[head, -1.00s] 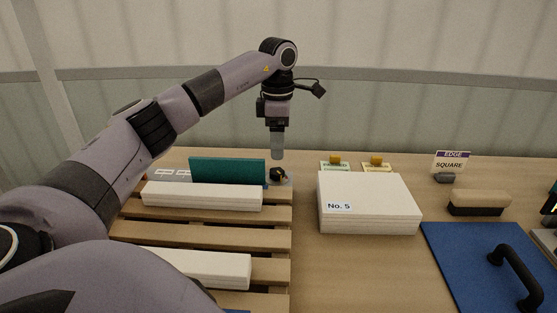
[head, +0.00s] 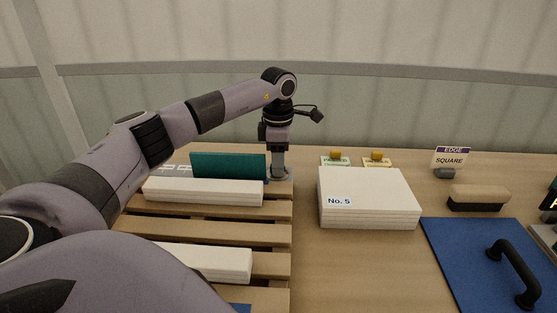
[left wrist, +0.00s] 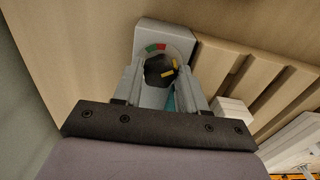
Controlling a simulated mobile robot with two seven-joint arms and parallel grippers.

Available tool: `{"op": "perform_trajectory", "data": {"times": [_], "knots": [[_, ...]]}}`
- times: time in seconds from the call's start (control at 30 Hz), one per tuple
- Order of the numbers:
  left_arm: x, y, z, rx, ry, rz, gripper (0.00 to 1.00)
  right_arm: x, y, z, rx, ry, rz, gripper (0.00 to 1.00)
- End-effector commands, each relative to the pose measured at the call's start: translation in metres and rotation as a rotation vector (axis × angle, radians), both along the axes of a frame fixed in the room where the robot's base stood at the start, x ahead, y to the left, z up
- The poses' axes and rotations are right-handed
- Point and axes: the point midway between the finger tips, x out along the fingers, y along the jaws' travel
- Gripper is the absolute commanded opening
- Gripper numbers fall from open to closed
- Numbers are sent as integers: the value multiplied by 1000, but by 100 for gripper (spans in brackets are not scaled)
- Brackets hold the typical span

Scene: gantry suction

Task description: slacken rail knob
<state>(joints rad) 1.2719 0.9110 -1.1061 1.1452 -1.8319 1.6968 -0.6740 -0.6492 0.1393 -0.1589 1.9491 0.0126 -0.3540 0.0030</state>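The rail knob (left wrist: 160,71) is black with a yellow mark and sits on a grey block (left wrist: 166,34) with a red and green scale behind it. My left gripper (left wrist: 160,78) points at it with one finger on each side; whether the fingers touch it is hard to tell. In the head view my left gripper (head: 278,172) reaches straight down at the far right corner of the slatted rack, beside a teal panel (head: 228,166). There the gripper hides the knob. My right gripper is not in view.
The slatted wooden rack (head: 215,232) bears white stacks (head: 203,192). A white stack marked No. 5 (head: 370,190) stands to its right. Two small cards with yellow tops (head: 336,158), a brush (head: 478,198) and a blue board with a black handle (head: 455,245) lie farther right.

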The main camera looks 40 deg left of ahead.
Motion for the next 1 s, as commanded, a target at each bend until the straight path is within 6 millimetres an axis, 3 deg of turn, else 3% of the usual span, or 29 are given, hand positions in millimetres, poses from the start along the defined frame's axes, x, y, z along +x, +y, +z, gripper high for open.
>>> {"op": "perform_trajectory", "data": {"times": [0.37, 1.0], "knots": [[0, -1, 2, -1, 1, 49, 11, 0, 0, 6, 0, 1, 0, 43], [2, 1, 3, -2, 0, 492, 11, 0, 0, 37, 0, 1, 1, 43]]}}
